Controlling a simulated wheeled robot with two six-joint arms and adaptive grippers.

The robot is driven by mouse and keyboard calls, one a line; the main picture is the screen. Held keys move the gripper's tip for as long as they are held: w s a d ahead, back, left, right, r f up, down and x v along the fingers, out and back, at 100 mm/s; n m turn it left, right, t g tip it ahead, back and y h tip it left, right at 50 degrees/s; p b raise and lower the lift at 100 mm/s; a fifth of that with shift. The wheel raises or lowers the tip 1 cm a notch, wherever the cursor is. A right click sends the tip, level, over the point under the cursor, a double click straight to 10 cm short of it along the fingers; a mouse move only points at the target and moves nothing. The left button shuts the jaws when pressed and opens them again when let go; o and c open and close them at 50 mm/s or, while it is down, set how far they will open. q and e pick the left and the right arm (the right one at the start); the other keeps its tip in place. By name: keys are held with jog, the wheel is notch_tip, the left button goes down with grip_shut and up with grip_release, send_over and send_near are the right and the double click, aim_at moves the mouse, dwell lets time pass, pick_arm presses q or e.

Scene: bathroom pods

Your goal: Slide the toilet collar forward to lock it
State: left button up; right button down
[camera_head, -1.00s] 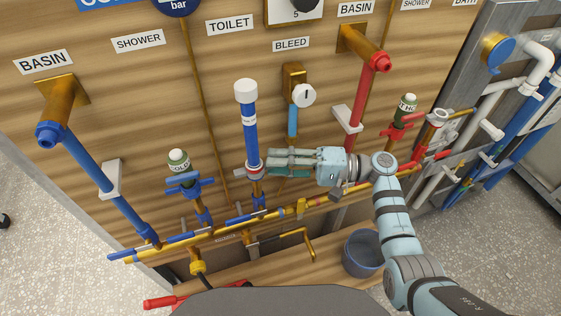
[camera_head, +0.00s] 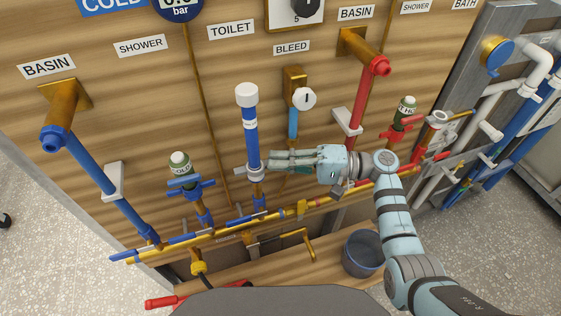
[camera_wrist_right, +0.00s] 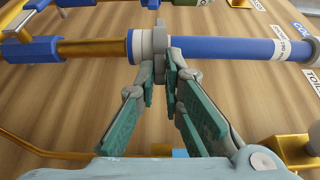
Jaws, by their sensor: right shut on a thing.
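The blue toilet pipe (camera_head: 250,135) stands upright below the TOILET label, with a white cap on top. A pale collar (camera_head: 256,173) sits around its lower end. In the right wrist view the pipe (camera_wrist_right: 235,50) lies across the top, and the collar shows as a grey ring (camera_wrist_right: 160,42) beside a white ring and a blue fitting. My right gripper (camera_head: 268,161) reaches in from the right. In the wrist view its fingers (camera_wrist_right: 164,77) close on the grey part projecting from the collar. The fingertips partly hide that contact. My left gripper is not in view.
A green-capped valve with a blue handle (camera_head: 184,181) stands left of the pipe. The bleed valve (camera_head: 304,98) and red basin pipe (camera_head: 363,108) are to the right. Yellow pipework (camera_head: 230,229) runs below. A grey bucket (camera_head: 364,254) sits underneath.

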jog(key=c, duration=1.7)
grip_release()
jog(key=shift+r, duration=0.25)
jog(key=s+d, duration=0.1)
jog(key=d, duration=1.1)
